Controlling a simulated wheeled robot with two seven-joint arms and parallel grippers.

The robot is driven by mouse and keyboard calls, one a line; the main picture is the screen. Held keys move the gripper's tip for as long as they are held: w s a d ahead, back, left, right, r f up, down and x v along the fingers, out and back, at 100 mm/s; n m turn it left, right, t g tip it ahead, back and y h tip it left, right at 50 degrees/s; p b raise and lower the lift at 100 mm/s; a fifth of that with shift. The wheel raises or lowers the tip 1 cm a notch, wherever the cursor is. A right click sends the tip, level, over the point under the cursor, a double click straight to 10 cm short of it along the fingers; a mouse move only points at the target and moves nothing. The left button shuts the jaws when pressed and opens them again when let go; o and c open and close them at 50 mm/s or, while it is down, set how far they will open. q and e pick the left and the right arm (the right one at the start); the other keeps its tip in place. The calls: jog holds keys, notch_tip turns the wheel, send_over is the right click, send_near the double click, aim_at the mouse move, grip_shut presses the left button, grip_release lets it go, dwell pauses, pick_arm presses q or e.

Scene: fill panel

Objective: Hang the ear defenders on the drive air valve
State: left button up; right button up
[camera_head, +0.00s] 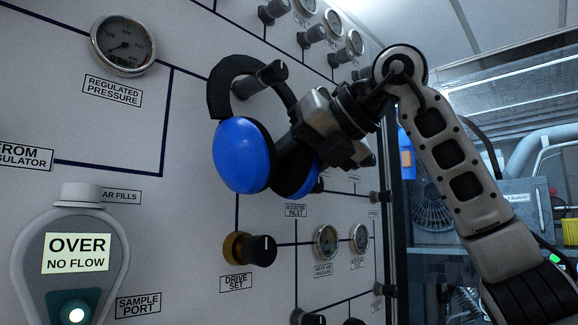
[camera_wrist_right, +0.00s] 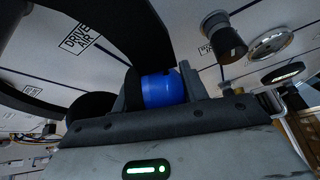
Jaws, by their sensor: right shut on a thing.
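The ear defenders have two blue cups (camera_head: 242,156) and a black headband (camera_head: 222,88), held upright in front of the panel. One blue cup also shows between my fingers in the right wrist view (camera_wrist_right: 160,90). My right gripper (camera_head: 300,140) is shut on the ear defenders near the cups. The drive air valve, a black knob (camera_head: 264,78), sticks out within the headband's arch. Its DRIVE AIR label (camera_wrist_right: 80,38) shows through the loop in the right wrist view. I cannot tell whether the band touches the knob. My left gripper is not in view.
The regulated pressure gauge (camera_head: 123,45) is at upper left. The drive set knob (camera_head: 250,249) sits below the cups. Several knobs and gauges line the upper right of the panel, including a gauge (camera_head: 355,41). The OVER NO FLOW unit (camera_head: 72,260) stands at lower left.

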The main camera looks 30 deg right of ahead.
jog(key=o, duration=1.2)
jog(key=shift+o, duration=0.2)
jog(key=v, duration=1.6)
